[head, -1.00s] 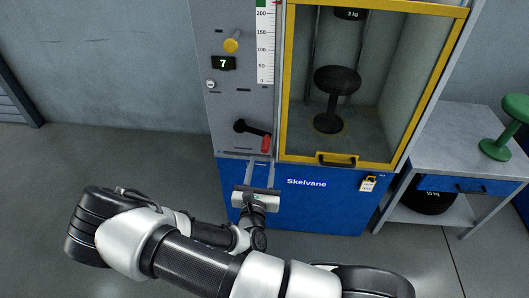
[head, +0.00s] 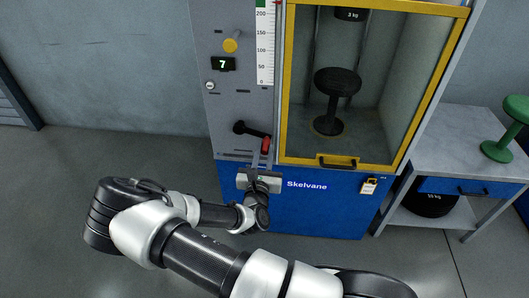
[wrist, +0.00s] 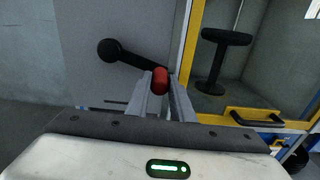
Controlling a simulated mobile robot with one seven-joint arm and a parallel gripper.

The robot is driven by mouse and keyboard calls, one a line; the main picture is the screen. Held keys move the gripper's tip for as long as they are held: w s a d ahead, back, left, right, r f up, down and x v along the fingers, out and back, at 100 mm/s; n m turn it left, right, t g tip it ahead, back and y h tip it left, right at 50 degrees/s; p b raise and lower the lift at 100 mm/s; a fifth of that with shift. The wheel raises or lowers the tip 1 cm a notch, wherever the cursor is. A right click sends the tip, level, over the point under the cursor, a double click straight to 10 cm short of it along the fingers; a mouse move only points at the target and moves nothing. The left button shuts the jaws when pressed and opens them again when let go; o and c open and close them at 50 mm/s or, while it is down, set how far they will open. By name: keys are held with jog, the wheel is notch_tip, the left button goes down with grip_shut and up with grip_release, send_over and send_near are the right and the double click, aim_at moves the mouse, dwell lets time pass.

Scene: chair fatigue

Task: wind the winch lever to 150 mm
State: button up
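The winch lever (head: 252,131) is a black crank arm on the grey front panel, with its hub at the left and a red handle (head: 266,145) at its lower right end. In the wrist view the red handle (wrist: 161,80) stands between my gripper's fingertips (wrist: 161,87). My gripper (head: 262,150) reaches up from below, and its fingers appear closed against both sides of the handle. A white height scale (head: 265,45) marked 0 to 200 runs up the panel, with a green band at its top. A small red mark shows near the top edge.
A display (head: 223,64) reads 7, below a yellow knob (head: 231,45). The yellow-framed door (head: 340,163) of the cabinet is to the right, with a black stool (head: 335,90) behind it and a weight (head: 350,14) above. A side table (head: 460,140) holds a green stool (head: 497,145).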

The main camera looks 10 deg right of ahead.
jog(key=shift+r, duration=0.15)
grip_shut()
